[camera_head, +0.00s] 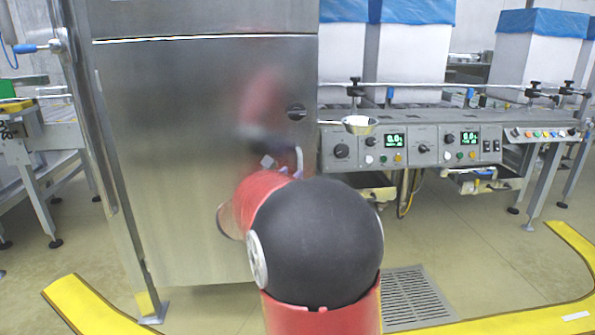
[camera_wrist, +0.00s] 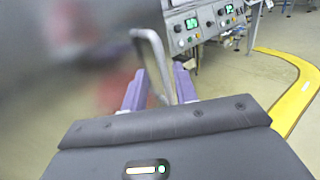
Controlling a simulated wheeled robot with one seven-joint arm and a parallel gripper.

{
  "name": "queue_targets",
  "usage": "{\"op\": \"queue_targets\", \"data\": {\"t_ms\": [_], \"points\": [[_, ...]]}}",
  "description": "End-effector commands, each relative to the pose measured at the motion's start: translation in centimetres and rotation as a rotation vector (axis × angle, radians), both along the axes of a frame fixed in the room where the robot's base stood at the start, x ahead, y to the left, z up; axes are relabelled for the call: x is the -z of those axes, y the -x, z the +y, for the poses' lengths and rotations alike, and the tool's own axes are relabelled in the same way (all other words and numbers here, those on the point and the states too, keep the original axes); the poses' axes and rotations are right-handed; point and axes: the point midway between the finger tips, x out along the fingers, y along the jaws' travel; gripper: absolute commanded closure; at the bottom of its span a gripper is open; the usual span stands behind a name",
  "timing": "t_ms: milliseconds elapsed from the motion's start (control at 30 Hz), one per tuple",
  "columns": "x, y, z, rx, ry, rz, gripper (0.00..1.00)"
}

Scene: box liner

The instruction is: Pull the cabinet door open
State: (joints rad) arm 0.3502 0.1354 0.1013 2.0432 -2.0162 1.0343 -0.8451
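The cabinet door (camera_head: 180,110) is a tall brushed-steel panel left of centre in the head view. It looks shut. A grey bar handle (camera_wrist: 148,40) stands out from the door in the wrist view. My gripper (camera_wrist: 159,72) has two purple fingers, spread apart, with the handle bar between them. I cannot tell whether either finger touches the bar. In the head view my red and black arm hides most of the gripper and the lower part of the handle. The door surface is blurred in the wrist view.
A dark round knob (camera_head: 296,112) sits on the door's right edge. Yellow floor strips (camera_head: 95,305) and a floor grate (camera_head: 412,297) lie in front. Another bench (camera_head: 45,140) stands left.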

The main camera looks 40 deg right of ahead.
Motion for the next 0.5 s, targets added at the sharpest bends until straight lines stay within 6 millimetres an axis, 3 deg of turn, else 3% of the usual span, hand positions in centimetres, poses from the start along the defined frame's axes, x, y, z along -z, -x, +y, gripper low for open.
{"op": "queue_targets", "data": {"t_ms": [233, 500], "points": [[0.1, -1.6, -3.8, 0.004, -0.003, -0.001, 0.71], [0.0, -2.5, -5.6, 0.001, -0.003, -0.002, 0.71]]}}
